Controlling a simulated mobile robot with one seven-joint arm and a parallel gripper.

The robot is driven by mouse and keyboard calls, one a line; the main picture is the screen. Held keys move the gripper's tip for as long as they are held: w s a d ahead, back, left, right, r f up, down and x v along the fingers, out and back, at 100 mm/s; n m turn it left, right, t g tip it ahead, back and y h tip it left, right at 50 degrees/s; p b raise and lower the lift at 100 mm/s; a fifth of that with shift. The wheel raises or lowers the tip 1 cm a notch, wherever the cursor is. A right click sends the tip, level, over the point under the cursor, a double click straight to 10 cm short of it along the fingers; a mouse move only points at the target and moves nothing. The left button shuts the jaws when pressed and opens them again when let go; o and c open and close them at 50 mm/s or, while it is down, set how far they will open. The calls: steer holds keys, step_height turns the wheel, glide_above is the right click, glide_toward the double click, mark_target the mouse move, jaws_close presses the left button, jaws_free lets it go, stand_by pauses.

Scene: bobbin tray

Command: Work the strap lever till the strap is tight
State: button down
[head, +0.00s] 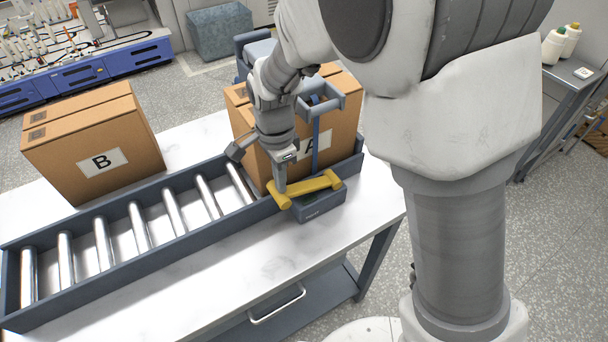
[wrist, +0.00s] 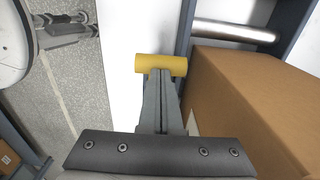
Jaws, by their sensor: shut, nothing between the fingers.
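The yellow strap lever (head: 308,188) lies on top of a dark grey ratchet housing (head: 320,206) fixed at the front of the conveyor. A blue strap (head: 316,145) runs down the front of the carton marked A (head: 262,168) to the housing. My gripper (head: 280,190) points down at the left end of the lever, its fingers together. In the wrist view the fingertips (wrist: 161,74) meet the yellow bar (wrist: 148,64) and cover part of it; whether they touch it I cannot tell. The strap's tension cannot be judged.
A grey bracket frame (head: 330,95) stands over carton A. Table space in front of the conveyor is clear.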

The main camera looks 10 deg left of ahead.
step_height(320, 180, up, 6)
steer(key=w+d+p, duration=0.1)
steer(key=p, duration=0.4)
steer(key=shift+d+r, duration=0.2)
steer(key=shift+r, duration=0.05)
steer(key=shift+f, duration=0.1)
steer(key=shift+s+a+f+b, duration=0.2)
steer(key=shift+f+b, duration=0.5)
steer(key=shift+f, duration=0.35)
steer(key=shift+s+a+f+b, duration=0.1)
steer(key=shift+a+f+b, duration=0.15)
steer(key=shift+f+b, duration=0.6)
steer(key=shift+s+a+f+b, duration=0.2)
steer(key=shift+f+b, duration=0.35)
steer(key=shift+f, duration=0.65)
step_height(320, 180, up, 6)
steer(key=w+d+p, duration=0.1)
steer(key=p, duration=0.4)
steer(key=shift+r, duration=0.25)
steer(key=shift+d, duration=0.1)
